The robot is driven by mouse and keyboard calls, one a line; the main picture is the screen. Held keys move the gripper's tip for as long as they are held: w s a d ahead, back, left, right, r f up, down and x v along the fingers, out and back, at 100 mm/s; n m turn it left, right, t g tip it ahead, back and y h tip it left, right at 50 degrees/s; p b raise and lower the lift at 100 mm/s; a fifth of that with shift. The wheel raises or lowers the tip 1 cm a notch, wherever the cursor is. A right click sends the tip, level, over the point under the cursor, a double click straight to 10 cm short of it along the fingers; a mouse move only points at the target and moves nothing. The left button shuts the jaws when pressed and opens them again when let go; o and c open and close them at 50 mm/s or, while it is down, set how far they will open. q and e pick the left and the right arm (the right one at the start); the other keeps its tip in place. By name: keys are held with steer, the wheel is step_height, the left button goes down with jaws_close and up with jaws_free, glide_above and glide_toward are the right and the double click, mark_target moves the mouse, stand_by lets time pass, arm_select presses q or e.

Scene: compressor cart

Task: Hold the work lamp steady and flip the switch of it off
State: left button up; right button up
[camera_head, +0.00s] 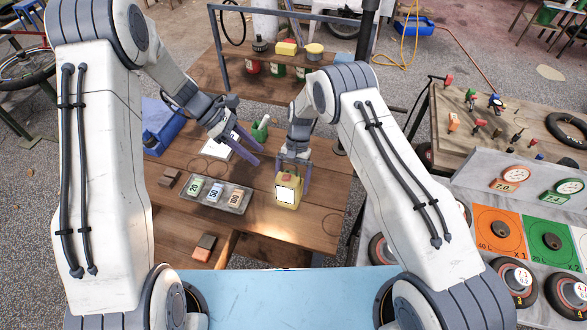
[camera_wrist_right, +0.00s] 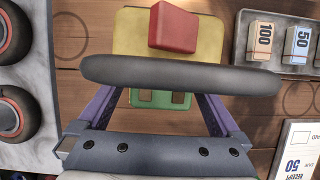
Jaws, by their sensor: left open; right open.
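The work lamp (camera_head: 288,193) is a yellow box with a bright white panel, standing on the wooden table. The right wrist view shows its yellow body (camera_wrist_right: 128,35), a red switch (camera_wrist_right: 173,28) and a thick dark grey bar (camera_wrist_right: 180,76) that looks like its handle. My right gripper (camera_head: 292,172) is open above the lamp, its purple fingers spread at either side. In the right wrist view the bar crosses in front of this gripper (camera_wrist_right: 158,90) and hides its fingertips. My left gripper (camera_head: 247,149) is open and empty above the table, left of the lamp and apart from it.
A grey tray (camera_head: 217,207) with stacks marked 20, 50 and 100 lies left of the lamp. A white pad (camera_head: 222,147) and a green bottle (camera_head: 261,129) are near my left gripper. A blue crate (camera_head: 162,128) stands at the left. The table's front right is clear.

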steer(key=shift+x, duration=1.2)
arm_select(q)
steer(key=shift+c, duration=0.3)
arm_select(e)
jaws_close()
arm_select(q)
steer(key=c, duration=0.5)
steer(key=shift+r+m, duration=0.1)
steer(key=shift+m, duration=0.3)
jaws_close()
steer(key=r+m, duration=0.2)
steer(key=m, duration=0.4)
steer(key=r+m+y, duration=0.1)
steer(key=m, duration=0.6)
steer(key=r+m+y, duration=0.1)
steer(key=r+m, duration=0.1)
steer(key=m, duration=0.5)
steer(key=shift+w+r, duration=0.35)
steer(key=shift+w, duration=0.05)
